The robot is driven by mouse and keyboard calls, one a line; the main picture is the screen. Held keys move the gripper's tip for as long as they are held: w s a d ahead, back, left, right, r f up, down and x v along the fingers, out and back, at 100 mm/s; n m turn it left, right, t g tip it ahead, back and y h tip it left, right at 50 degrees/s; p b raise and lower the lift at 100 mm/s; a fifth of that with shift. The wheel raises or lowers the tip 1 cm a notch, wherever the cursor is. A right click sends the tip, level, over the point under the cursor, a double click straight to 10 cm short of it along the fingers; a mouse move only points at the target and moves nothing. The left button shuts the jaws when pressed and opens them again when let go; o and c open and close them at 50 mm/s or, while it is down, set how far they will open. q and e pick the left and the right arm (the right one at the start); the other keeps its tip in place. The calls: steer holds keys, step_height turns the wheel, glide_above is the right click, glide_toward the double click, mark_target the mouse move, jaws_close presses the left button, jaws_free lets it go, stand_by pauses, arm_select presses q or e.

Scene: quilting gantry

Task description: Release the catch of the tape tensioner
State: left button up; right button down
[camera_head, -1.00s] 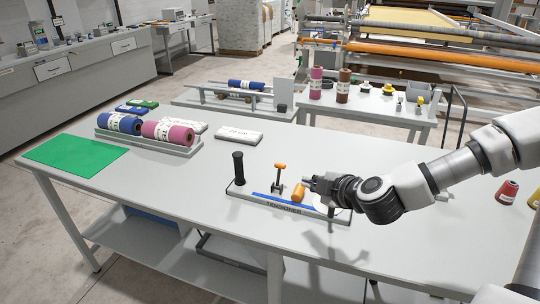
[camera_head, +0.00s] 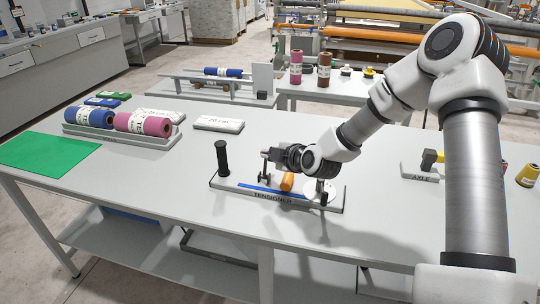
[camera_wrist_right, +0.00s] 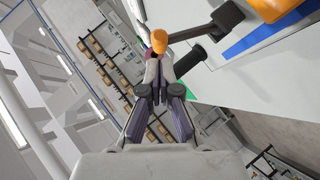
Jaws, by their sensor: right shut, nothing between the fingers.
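The tape tensioner (camera_head: 230,187) is a grey base labelled TENSIONER near the front edge of the table. It carries a black upright post (camera_head: 222,158), a blue strip, an orange cylinder (camera_head: 287,182) and a white disc. My right gripper (camera_head: 267,155) is shut and empty, above the base between the post and the orange cylinder. In the right wrist view, an orange-tipped dark lever (camera_wrist_right: 158,40) is just beyond the closed fingertips (camera_wrist_right: 160,65); I cannot tell whether they touch. In the head view, my gripper largely hides this lever. My left gripper is not in view.
A grey tray (camera_head: 130,142) with blue and pink rolls stands at the left, beside a green mat (camera_head: 45,152). A white block (camera_head: 218,123) lies behind the tensioner. An AXLE stand (camera_head: 420,172) is at the right. The table's front middle is clear.

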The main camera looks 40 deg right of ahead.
steer(key=shift+w+d+f, duration=0.15)
steer(key=shift+w+f, duration=0.2)
steer(key=shift+w, duration=0.1)
steer(key=shift+w+d+f+p, duration=0.2)
steer(key=shift+w+d+p, duration=0.3)
steer(key=shift+d+p, duration=0.35)
steer(key=shift+f, duration=0.2)
steer(key=shift+a+r, duration=0.1)
